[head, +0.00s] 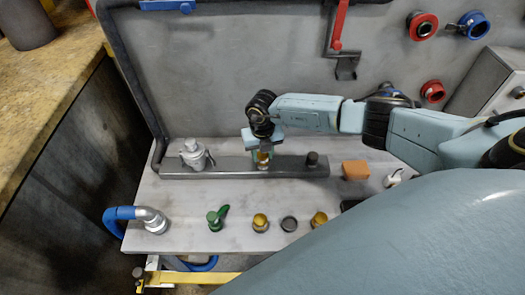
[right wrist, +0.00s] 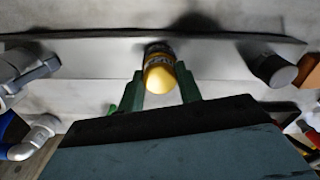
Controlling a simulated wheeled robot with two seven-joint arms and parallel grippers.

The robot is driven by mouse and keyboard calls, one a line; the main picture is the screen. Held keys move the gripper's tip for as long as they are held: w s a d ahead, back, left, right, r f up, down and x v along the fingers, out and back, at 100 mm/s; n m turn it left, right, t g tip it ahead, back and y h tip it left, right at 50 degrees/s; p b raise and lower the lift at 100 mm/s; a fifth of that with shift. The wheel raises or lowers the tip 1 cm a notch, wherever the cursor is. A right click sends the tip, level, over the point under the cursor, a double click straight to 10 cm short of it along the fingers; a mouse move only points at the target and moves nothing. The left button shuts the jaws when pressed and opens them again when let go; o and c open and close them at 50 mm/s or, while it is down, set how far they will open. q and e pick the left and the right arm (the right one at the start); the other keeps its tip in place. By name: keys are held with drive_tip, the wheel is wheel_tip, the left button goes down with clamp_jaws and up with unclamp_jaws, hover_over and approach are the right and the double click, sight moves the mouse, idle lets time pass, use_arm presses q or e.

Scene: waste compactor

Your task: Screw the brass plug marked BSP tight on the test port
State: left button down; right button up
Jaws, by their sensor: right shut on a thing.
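The brass plug (head: 264,158) stands upright at the middle of the grey manifold bar (head: 285,169), where the test port beneath it is hidden. In the right wrist view the plug (right wrist: 159,75) shows a yellow domed end and a dark band with pale lettering too small to read surely. My right gripper (head: 263,150) is shut on this plug from above; its green fingers (right wrist: 160,86) lie on either side. I cannot tell how far the plug is threaded in. My left gripper is not in view.
In front lie a green valve (head: 216,218), two brass plugs (head: 260,222) and a dark cap (head: 289,223). An orange block (head: 355,169) and blue hose (head: 122,214) flank them.

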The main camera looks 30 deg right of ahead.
drive_tip(key=m+p, duration=0.2)
drive_tip(key=m, duration=0.1)
drive_tip(key=shift+r, duration=0.15)
drive_tip(key=shift+a+m, duration=0.1)
drive_tip(key=shift+m, duration=0.5)
drive_tip(key=shift+f+m+p, duration=0.2)
drive_tip(key=shift+m+p, duration=0.1)
drive_tip(key=shift+m, duration=0.1)
drive_tip(key=m+p, duration=0.2)
drive_tip(key=m, duration=0.1)
drive_tip(key=shift+r, duration=0.15)
drive_tip(key=shift+m, duration=1.1)
